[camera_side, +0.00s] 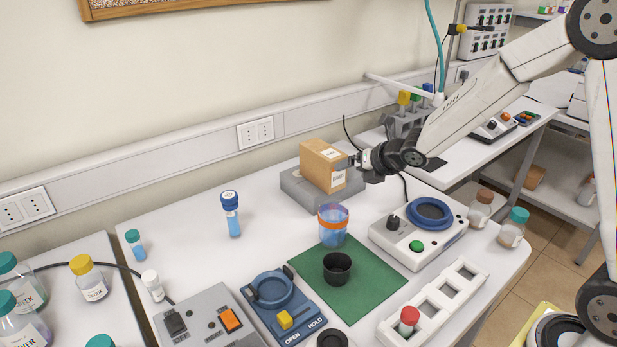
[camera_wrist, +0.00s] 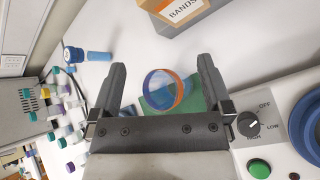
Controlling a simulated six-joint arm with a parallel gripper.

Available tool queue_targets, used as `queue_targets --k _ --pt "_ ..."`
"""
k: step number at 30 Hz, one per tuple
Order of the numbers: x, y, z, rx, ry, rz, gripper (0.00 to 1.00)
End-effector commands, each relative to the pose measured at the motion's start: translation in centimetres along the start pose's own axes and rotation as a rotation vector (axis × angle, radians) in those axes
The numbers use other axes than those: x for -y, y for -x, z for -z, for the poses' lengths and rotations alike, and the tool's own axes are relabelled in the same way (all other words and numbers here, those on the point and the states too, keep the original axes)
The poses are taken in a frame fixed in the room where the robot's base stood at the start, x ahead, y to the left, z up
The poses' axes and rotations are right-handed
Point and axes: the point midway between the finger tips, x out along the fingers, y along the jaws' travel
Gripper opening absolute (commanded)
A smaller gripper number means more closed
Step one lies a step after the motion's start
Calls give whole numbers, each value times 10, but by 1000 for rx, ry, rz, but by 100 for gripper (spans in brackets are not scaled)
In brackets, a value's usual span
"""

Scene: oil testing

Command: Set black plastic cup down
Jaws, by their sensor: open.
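The black plastic cup (camera_side: 337,267) stands upright on the green mat (camera_side: 365,291). My gripper (camera_side: 357,163) is up and behind the cup, beside the cardboard box, and apart from the cup. In the wrist view my gripper (camera_wrist: 161,70) has its two fingers spread wide with nothing gripped. A clear blue cup with an orange band (camera_side: 333,225) stands at the back corner of the mat; it also shows between the fingers in the wrist view (camera_wrist: 165,88). I cannot make out the black cup in the wrist view.
The cardboard box (camera_side: 324,164) sits on a grey block (camera_side: 298,187). A white device with a blue ring and green button (camera_side: 419,226) stands right of the mat. A blue clamp device (camera_side: 281,308) and white rack (camera_side: 436,302) stand at the front. Blue-capped tube (camera_side: 231,214) stands left.

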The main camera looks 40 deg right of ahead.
Motion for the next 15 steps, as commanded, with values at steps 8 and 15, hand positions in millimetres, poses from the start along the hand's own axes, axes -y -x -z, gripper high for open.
queue_targets --k 8,15 --pt "15 11 16 -59 -434 224 100" --pt "10 26 48 -163 -818 391 100"
